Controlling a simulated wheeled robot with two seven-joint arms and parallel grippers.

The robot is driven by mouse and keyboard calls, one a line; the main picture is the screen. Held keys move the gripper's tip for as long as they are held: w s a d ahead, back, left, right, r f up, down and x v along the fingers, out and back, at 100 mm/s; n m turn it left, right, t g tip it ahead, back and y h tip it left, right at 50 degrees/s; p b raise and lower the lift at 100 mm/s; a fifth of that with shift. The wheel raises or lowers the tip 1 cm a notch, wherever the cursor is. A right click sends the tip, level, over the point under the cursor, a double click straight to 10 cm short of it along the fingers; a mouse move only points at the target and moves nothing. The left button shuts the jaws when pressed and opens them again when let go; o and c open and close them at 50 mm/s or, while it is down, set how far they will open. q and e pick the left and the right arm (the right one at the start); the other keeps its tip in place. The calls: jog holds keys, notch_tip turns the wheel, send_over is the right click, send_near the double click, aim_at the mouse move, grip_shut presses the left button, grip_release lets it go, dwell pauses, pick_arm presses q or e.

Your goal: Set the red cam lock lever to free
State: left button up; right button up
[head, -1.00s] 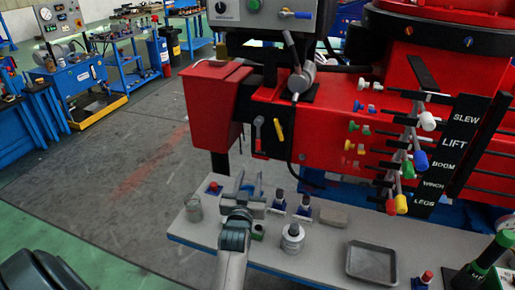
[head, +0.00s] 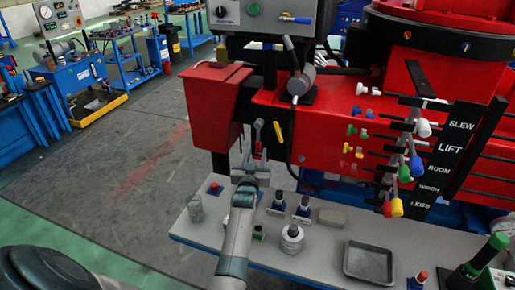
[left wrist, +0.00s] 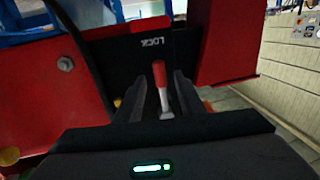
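The red cam lock lever (left wrist: 159,75) shows in the left wrist view, with a red grip and a pale metal lower end. Behind it is a black plate (left wrist: 125,55) marked LOCK, upside down in this view. My left gripper (left wrist: 158,92) is open, with one finger on each side of the lever and gaps visible. In the head view my left gripper (head: 256,158) is raised in front of the red machine, just below the lever's place. My right gripper is not in view.
A yellow lever (head: 278,131) hangs close to the right of my left gripper. Below is a grey bench (head: 325,236) with bottles, a jar, a block and a tray (head: 369,262). A red box (head: 213,105) juts out at the left. Coloured control levers (head: 404,172) are further right.

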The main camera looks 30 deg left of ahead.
aim_at(258, 148)
pick_arm(q)
jog(key=shift+x, duration=1.7)
grip_shut()
